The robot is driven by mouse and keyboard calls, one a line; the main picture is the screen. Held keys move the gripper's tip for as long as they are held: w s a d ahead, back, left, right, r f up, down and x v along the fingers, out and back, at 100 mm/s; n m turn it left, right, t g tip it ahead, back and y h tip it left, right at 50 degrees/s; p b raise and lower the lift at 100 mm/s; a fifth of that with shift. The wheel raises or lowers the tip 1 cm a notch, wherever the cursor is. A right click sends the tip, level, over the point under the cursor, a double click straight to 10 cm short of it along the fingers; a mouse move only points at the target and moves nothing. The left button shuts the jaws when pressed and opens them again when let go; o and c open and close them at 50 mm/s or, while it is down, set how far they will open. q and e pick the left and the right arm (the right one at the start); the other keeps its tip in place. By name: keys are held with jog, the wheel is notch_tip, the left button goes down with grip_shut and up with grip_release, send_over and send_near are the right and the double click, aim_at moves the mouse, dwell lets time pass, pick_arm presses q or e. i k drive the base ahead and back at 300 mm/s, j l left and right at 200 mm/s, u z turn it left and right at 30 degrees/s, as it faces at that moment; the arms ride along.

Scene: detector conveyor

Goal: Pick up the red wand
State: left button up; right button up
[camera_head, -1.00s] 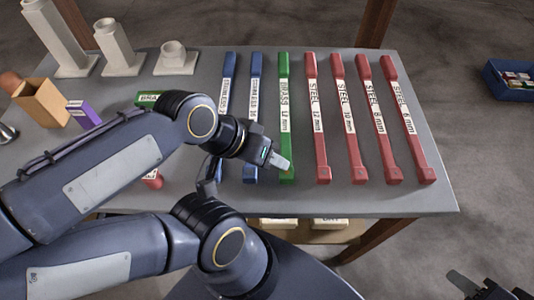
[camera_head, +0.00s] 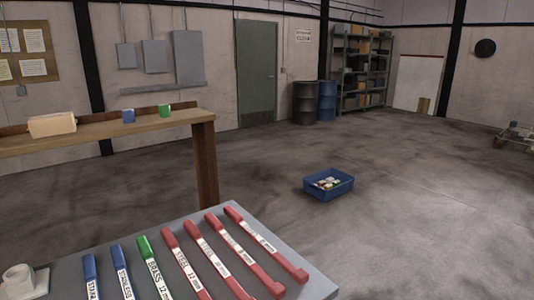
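Several red wands lie side by side on the grey table (camera_head: 318,287) at the bottom of the head view. The rightmost red wand (camera_head: 266,244) lies nearest the table's right edge. Another red wand (camera_head: 244,258) lies to its left, then one more (camera_head: 213,263), then the leftmost red wand (camera_head: 185,264), whose label reads STEEL. The near ends of the leftmost ones are cut off by the picture's lower edge. A green wand (camera_head: 152,264) labelled BRASS and two blue wands (camera_head: 121,269) lie further left. Neither of my grippers is in view.
A wooden shelf (camera_head: 110,128) with a tan block (camera_head: 52,125), a blue cup (camera_head: 128,116) and a green cup (camera_head: 165,111) stands behind the table. A blue bin (camera_head: 328,193) with small items sits on the floor. The floor (camera_head: 430,225) to the right is clear.

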aim_at(171, 242)
jog(key=i+l+u, duration=0.55)
jog(key=i+u, duration=0.15)
